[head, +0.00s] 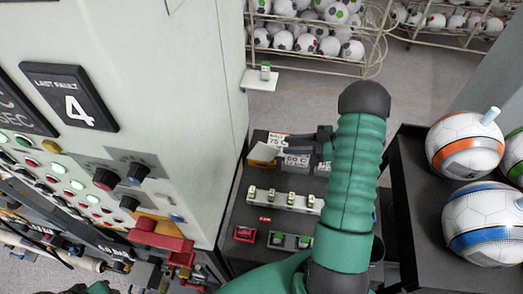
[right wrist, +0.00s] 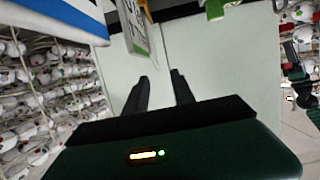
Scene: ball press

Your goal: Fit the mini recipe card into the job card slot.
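My right gripper (head: 311,137) shows in part beside its green arm, over the dark bench, close to several small printed cards. In the right wrist view the gripper (right wrist: 160,76) has its two dark fingers apart with nothing between them. One white card with grey print (head: 297,160) stands in the card group, and a tan card or flap (head: 263,152) is left of it. A white, green-edged card (right wrist: 141,38) hangs beyond the fingers in the right wrist view. I cannot tell which is the mini recipe card or which opening is the job card slot. My left gripper cannot be made out clearly at the bottom left.
A pale machine cabinet with knobs and a fault sign (head: 70,97) fills the left. A white strip with small green-topped pieces (head: 284,201) lies on the bench. A black stand (head: 402,190) beside several balls is at the right. Ball racks (head: 335,55) stand behind.

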